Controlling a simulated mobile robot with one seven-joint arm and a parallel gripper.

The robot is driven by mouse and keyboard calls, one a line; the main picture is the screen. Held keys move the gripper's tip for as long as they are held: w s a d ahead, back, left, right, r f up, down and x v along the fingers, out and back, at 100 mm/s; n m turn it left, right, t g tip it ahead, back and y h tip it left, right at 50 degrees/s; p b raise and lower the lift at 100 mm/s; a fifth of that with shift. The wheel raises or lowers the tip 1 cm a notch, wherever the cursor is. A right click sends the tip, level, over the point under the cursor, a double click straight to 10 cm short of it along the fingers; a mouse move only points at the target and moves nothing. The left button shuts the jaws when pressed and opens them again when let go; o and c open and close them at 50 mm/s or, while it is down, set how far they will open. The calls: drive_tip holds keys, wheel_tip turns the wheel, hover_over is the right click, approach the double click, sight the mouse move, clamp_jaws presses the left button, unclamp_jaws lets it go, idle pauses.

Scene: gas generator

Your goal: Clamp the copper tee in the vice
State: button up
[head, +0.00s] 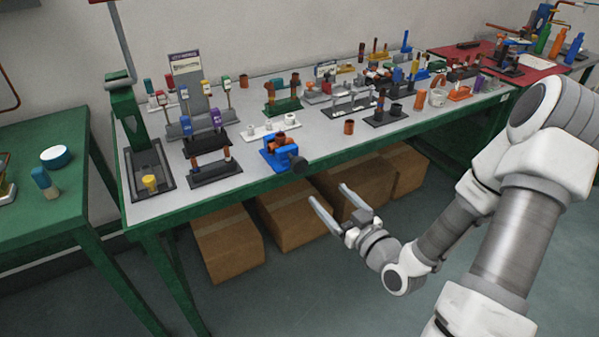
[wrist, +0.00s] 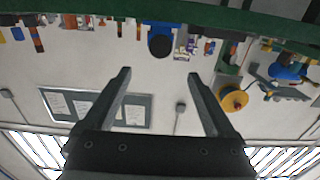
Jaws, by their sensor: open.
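A blue vice (head: 270,157) stands at the front edge of the long grey-topped bench, with a round black knob (head: 300,165) facing out over the edge. A copper-coloured fitting (head: 280,139) shows at the top of the vice, between or on its jaws; I cannot tell whether it is clamped. It looks like the copper tee, but its shape is small. My gripper (head: 328,193) is open and empty, in front of the bench and lower right of the knob, apart from it. In the wrist view the fingers (wrist: 158,76) are spread, with the blue vice and dark knob (wrist: 159,44) beyond them.
Racks of fittings and tools crowd the bench (head: 225,195). A lone copper piece (head: 349,127) stands right of the vice; a white rack (head: 268,130) is behind it. Cardboard boxes (head: 290,222) sit under the bench. A green table (head: 50,200) is at left. The floor before the bench is clear.

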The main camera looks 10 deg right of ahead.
sight(302, 167)
drive_tip(key=b+x, duration=0.5)
drive_tip(key=x, duration=1)
drive_tip(key=shift+a, duration=0.1)
drive_tip(key=shift+c, duration=0.2)
drive_tip(key=shift+s, duration=0.1)
drive_tip(key=c, duration=1.3)
drive_tip(key=m+p, duration=0.2)
drive_tip(key=m, duration=0.3)
drive_tip(key=shift+m, duration=0.4)
drive_tip(key=m+p, duration=0.1)
drive_tip(key=m, duration=0.1)
drive_tip(key=m+p, duration=0.1)
drive_tip(key=m, duration=0.2)
drive_tip(key=shift+d+f+m, duration=0.15)
drive_tip(key=shift+d+m, duration=0.05)
drive_tip(key=shift+m, duration=0.1)
